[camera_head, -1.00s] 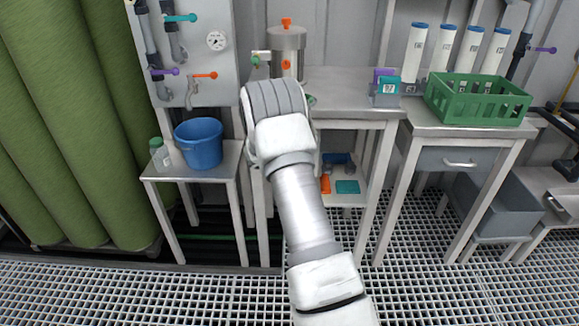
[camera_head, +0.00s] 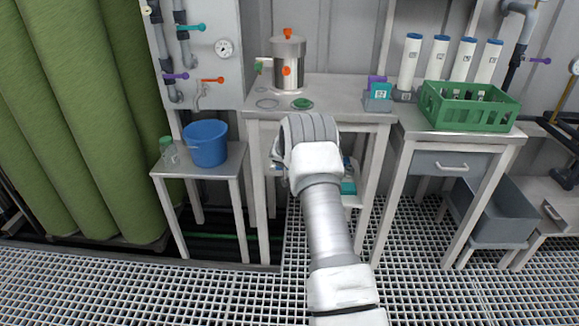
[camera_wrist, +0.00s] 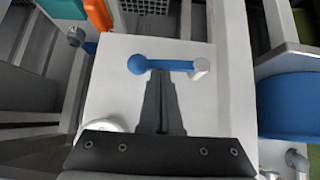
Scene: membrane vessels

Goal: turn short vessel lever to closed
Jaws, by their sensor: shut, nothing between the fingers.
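A blue lever (camera_wrist: 165,66) lies across a pale flat surface in the wrist view, with a round ball end at left and a silver pivot at right. My gripper (camera_wrist: 160,78) is shut and empty, its dark fingertips just below the lever near the ball; I cannot tell whether they touch it. In the head view, my arm hides the gripper. A short steel vessel (camera_head: 288,68) with orange knobs on its top and front stands on the table (camera_head: 345,90). I cannot tell from the views whether the blue lever belongs to this vessel.
A blue bucket (camera_head: 206,143) stands on the side table at left and also shows at the right of the wrist view (camera_wrist: 290,105). A green crate (camera_head: 468,105) and white cylinders stand at right. A pipe panel (camera_head: 197,50) is behind.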

